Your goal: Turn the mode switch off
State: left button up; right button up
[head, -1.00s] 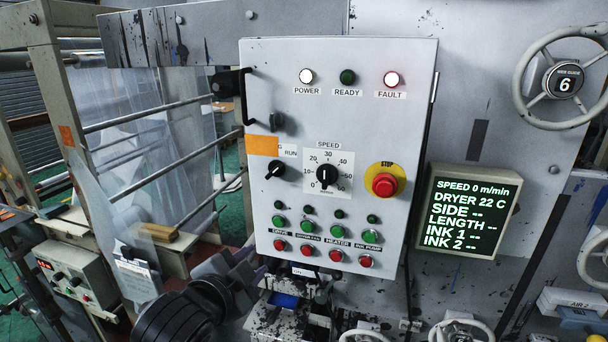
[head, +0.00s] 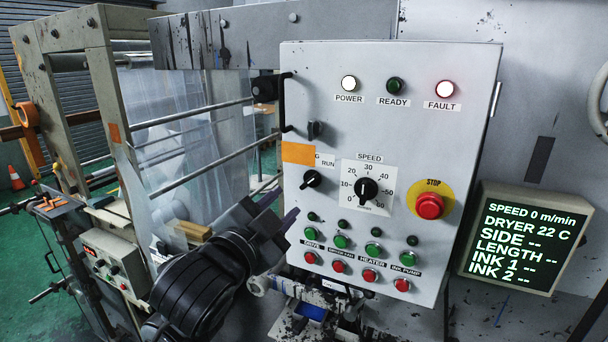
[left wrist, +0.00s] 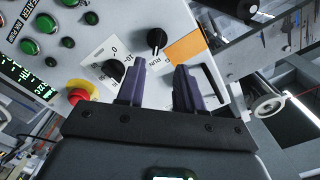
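The mode switch (head: 311,179) is a small black rotary knob on the grey control panel (head: 350,110), left of the speed dial (head: 367,189). Its handle slants toward the lower left, and the word RUN stands at its upper right. Orange tape (head: 298,153) covers part of the lettering above it. My left gripper (head: 281,207) is below and left of the switch, apart from it. In the left wrist view the fingers (left wrist: 158,75) are spread and empty, with the switch (left wrist: 157,39) beyond the gap between them. My right gripper is not in view.
A red stop button (head: 429,206) sits right of the speed dial. Rows of green (head: 341,241) and red buttons (head: 338,266) lie below the switch. A black panel handle (head: 284,105) sticks out at the left edge. A display (head: 525,240) stands at the right.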

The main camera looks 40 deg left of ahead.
aim_at(307, 184)
pick_arm(q)
jog(key=p+x, duration=0.4)
jog(key=x, duration=0.5)
jog(key=shift+w+d+f+p, duration=0.1)
jog(key=shift+w+d+p, duration=0.1)
jog(key=shift+p, duration=0.15)
jog(key=shift+c, duration=0.4)
grip_shut()
